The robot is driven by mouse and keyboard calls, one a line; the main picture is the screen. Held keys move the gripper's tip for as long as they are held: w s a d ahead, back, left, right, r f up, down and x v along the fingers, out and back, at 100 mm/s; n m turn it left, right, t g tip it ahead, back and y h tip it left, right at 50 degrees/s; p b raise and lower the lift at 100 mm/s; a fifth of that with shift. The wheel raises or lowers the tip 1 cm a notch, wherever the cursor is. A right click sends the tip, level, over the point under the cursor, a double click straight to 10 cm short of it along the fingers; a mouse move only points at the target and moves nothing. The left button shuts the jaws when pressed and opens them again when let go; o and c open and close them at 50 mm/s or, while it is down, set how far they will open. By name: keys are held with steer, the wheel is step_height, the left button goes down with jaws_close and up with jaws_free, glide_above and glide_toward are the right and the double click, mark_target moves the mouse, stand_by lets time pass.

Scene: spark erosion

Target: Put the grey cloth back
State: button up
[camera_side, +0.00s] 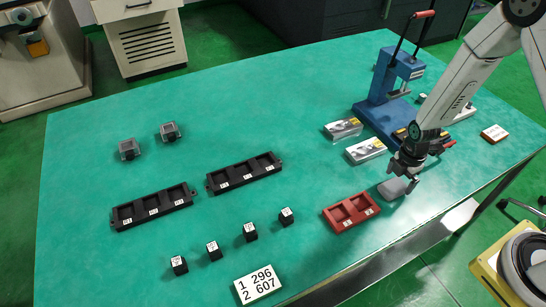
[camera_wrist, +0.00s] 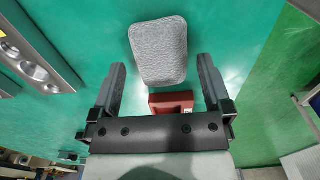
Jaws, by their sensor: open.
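The grey cloth (camera_side: 391,189) is a small, rounded, folded pad on the green table, just right of the red two-pocket tray. In the wrist view the cloth (camera_wrist: 158,50) lies ahead of and between my fingertips, with a gap to each finger. My gripper (camera_side: 408,174) is above and close beside the cloth in the side view; its fingers are spread and empty in the wrist view (camera_wrist: 162,68). Whether the fingers touch the table is not clear.
The red tray (camera_side: 336,217) is close left of the cloth. Two clear packages (camera_side: 365,151) and a blue press (camera_side: 385,100) stand behind. Black racks (camera_side: 152,208), small black blocks (camera_side: 250,233) and a number card (camera_side: 258,284) lie left. The table's front edge is near.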

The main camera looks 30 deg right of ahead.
mark_target(397, 184)
step_height(397, 184, up, 10)
stand_by(0.7)
steer(key=shift+a, duration=0.1)
stand_by(0.5)
steer(key=s+a+r+m+t, duration=0.1)
steer(key=s+a+r+m, duration=0.2)
steer(key=m, duration=0.6)
steer(key=s+a+r+m+t, duration=0.1)
steer(key=s+a+r+m, duration=0.2)
steer(key=a+r+m, duration=0.2)
steer(key=r+m, duration=0.2)
steer(key=m, duration=0.2)
steer(key=shift+s+t, duration=0.2)
steer(key=shift+t, duration=0.1)
